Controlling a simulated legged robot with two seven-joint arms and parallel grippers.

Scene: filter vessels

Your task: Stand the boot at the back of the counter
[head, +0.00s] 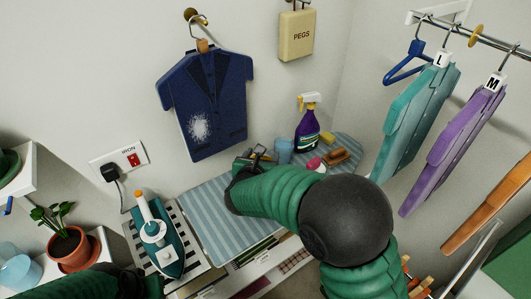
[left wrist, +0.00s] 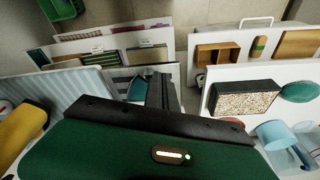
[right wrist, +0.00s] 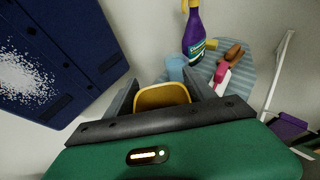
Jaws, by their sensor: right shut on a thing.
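My right gripper (head: 257,156) is over the back of the blue-striped board (head: 200,212), below the hanging jacket. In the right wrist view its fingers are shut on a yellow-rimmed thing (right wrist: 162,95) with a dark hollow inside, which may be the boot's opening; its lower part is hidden. In the head view my arm covers most of it. My left gripper (left wrist: 161,90) shows in the left wrist view with its fingers together and nothing seen between them. A yellow object (left wrist: 22,130) shows at that view's left edge; I cannot tell what it is.
A teal iron (head: 165,250) stands left of the board. A potted plant (head: 70,245) is at left. Shirts (head: 415,120) hang at right.

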